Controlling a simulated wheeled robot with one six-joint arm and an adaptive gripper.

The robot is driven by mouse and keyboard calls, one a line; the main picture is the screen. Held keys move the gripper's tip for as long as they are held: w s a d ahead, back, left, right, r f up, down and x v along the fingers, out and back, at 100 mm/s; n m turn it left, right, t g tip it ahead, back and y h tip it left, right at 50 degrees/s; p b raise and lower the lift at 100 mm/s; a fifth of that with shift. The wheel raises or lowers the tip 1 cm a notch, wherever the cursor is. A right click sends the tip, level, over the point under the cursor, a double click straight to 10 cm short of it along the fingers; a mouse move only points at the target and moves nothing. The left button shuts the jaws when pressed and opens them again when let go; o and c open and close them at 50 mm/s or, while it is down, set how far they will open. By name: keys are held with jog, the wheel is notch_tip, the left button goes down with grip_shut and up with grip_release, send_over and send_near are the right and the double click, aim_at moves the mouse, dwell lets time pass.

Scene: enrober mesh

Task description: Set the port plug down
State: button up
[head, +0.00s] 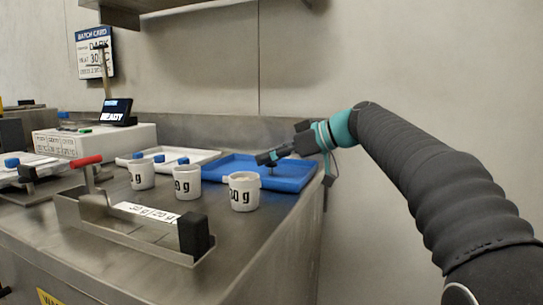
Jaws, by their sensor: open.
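My gripper (268,158) is open over the blue tray (215,174) at the back right of the steel bench. It reaches in from the right and points left. A small dark upright piece (270,170) shows just under the fingers, over the tray; it may be the port plug, but it is too small to be sure. I cannot tell whether it touches the fingers.
Three white cups with gram labels, the right one (243,192) nearest my gripper, stand before the trays. A white tray (205,154) with blue-topped pieces lies left of the blue one. A metal holder (130,238) with a red handle (86,161) stands in front. A READY display (116,112) stands behind.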

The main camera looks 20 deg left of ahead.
jog(key=shift+r, duration=0.15)
jog(key=shift+d+r, duration=0.1)
jog(key=shift+d, duration=0.05)
jog(key=v, duration=1.1)
jog(key=shift+d, duration=0.35)
jog(key=shift+s, duration=0.1)
jog(key=s+d+f+m+t+h, duration=0.2)
jog(key=s+d+f+m+h, duration=0.4)
jog(key=s+d+f, duration=0.6)
jog(key=s+d+f+m+t+h, duration=0.2)
jog(key=s+d+f+m+h, duration=0.5)
jog(key=s+d+f+m, duration=0.4)
jog(key=s+d+f, duration=0.2)
jog(key=s+f, duration=0.4)
jog(key=f, duration=0.4)
jog(key=shift+d, duration=0.3)
